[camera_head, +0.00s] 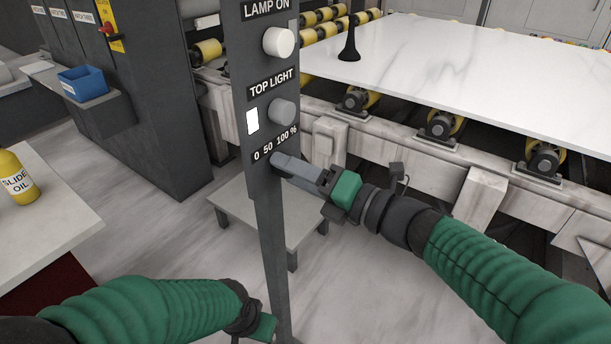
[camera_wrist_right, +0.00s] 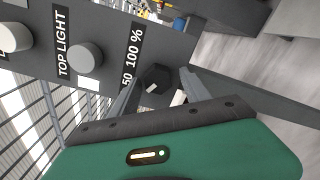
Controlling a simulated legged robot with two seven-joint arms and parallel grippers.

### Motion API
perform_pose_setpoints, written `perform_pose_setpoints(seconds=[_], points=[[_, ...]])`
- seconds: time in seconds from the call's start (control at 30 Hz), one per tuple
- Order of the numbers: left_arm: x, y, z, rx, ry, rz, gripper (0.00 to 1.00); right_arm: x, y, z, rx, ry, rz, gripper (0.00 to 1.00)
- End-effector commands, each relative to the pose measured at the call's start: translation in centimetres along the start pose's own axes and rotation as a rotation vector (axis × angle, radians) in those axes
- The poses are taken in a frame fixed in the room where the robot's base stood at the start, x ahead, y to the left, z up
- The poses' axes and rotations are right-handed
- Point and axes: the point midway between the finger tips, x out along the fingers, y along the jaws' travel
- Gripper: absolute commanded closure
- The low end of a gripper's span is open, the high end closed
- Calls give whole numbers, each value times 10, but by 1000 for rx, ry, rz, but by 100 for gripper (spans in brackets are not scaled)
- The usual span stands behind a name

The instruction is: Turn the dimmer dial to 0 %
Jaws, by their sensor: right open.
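The dimmer dial (camera_wrist_right: 155,78) is a dark faceted knob with a short pale mark, below the "0 50 100 %" scale (camera_head: 276,144) on a grey post. In the right wrist view the mark lies on the knob's lower-left part; its exact reading is unclear. My right gripper (camera_head: 281,162) is at the dial, jaws open. In the wrist view the fingers (camera_wrist_right: 160,90) stand on either side of the dial; I cannot tell whether they touch it. In the head view the gripper hides the dial. My left gripper (camera_head: 262,326) is low in the head view, its fingers not clear.
Above the dial are a grey "TOP LIGHT" knob (camera_head: 282,111), a lit white square (camera_head: 252,122) and a white "LAMP ON" knob (camera_head: 278,41). A white stone slab (camera_head: 470,75) lies on rollers at right. A low grey table (camera_head: 235,208) stands behind the post.

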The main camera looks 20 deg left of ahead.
Motion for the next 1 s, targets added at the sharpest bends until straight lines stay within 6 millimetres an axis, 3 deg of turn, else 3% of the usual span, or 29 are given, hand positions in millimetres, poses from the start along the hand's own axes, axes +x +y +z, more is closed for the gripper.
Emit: perform_pose_setpoints(seconds=[0.23,0.7,0.83,1.0], points=[[-4,0,-1,0,0,0,100,-15,1,3,0,-4,-2,45],[-29,0,-7,0,0,0,100,-142,0,2,2,-3,-3,45],[-31,0,-7,0,0,0,100,-161,-1,0,1,0,-2,45],[-31,0,-7,0,0,0,100,-168,-2,-1,0,1,-2,45]])
